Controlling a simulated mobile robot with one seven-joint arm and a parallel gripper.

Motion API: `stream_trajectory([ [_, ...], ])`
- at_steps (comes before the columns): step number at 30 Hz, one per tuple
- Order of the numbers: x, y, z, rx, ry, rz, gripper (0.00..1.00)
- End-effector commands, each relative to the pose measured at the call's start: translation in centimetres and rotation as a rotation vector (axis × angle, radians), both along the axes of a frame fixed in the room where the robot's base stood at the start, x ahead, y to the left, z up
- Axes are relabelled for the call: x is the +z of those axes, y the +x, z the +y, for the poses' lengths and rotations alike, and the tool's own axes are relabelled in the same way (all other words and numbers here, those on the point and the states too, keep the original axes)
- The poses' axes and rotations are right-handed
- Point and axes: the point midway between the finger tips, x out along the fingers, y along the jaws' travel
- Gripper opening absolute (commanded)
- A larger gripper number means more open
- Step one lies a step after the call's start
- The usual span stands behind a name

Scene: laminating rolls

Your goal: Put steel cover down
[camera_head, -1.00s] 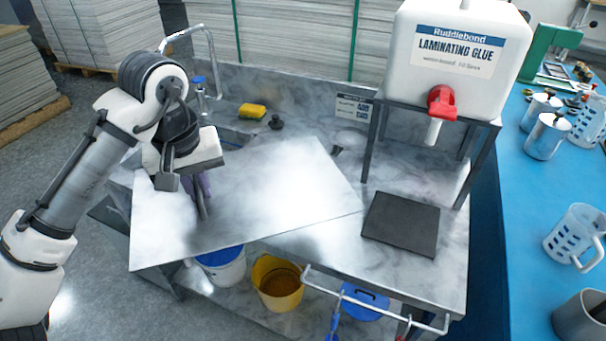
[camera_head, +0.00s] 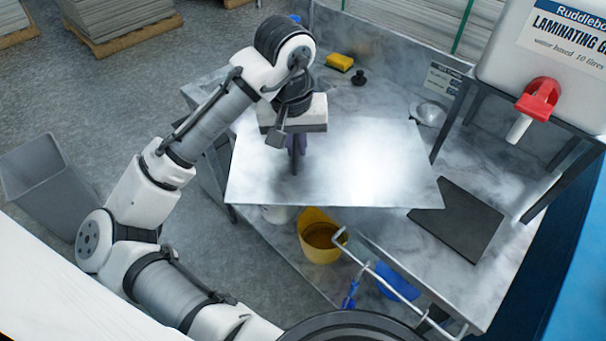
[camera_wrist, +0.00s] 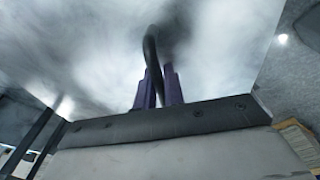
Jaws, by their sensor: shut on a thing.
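The steel cover (camera_head: 355,150) is a large, flat, shiny sheet over the left part of the metal worktop, its front left corner reaching past the worktop's edge. My gripper (camera_head: 297,160) is above the cover's left half, pointing down. In the wrist view, my gripper's purple fingers (camera_wrist: 158,90) are shut on the dark curved handle (camera_wrist: 152,50) of the cover, and the cover (camera_wrist: 220,50) fills most of that view. I cannot tell whether the cover touches the worktop. What lies under it is hidden.
A dark mat (camera_head: 456,222) lies on the worktop to the right, under the glue tank (camera_head: 550,50) with its red tap (camera_head: 538,98). A yellow sponge (camera_head: 339,62) and a black knob (camera_head: 359,77) are behind the cover. A yellow bucket (camera_head: 322,240) stands below. A rail (camera_head: 395,285) runs along the front.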

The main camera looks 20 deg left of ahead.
Motion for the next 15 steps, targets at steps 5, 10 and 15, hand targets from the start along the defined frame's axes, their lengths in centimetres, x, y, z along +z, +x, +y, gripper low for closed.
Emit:
stream_trajectory([
  [5, -4.4, 0.0, -0.1, 0.000, -0.005, 0.000, 0.00],
  [10, -6.8, 0.0, 0.0, 0.002, -0.002, -0.001, 0.00],
  [15, -8.1, 0.0, 0.0, 0.001, -0.001, 0.000, 0.00],
])
